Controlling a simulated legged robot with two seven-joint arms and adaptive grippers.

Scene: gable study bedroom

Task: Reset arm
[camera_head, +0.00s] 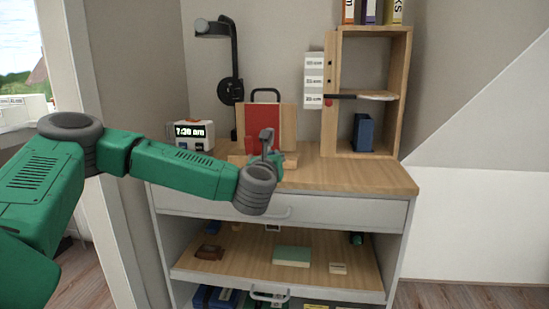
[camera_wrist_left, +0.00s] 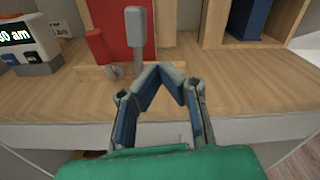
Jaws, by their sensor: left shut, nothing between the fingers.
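My left arm (camera_head: 185,170) reaches in from the left over the front of the desk cabinet. My left gripper (camera_head: 272,156) is in front of a wooden stand with a red panel (camera_head: 263,116). In the left wrist view the fingertips of this gripper (camera_wrist_left: 163,70) meet, with nothing between them. A grey upright piece (camera_wrist_left: 135,30) and a red cylinder (camera_wrist_left: 97,45) stand just beyond the fingers, at the stand's wooden base (camera_wrist_left: 90,73). I cannot tell whether the fingers touch the stand. My right gripper is not in view.
A clock (camera_head: 194,136) and a black lamp (camera_head: 232,70) stand left of the stand. A wooden shelf unit (camera_head: 329,120) with a blue block (camera_head: 363,132) stands at right. The desktop (camera_head: 370,178) is clear at front right. An open shelf (camera_head: 235,272) below holds small items.

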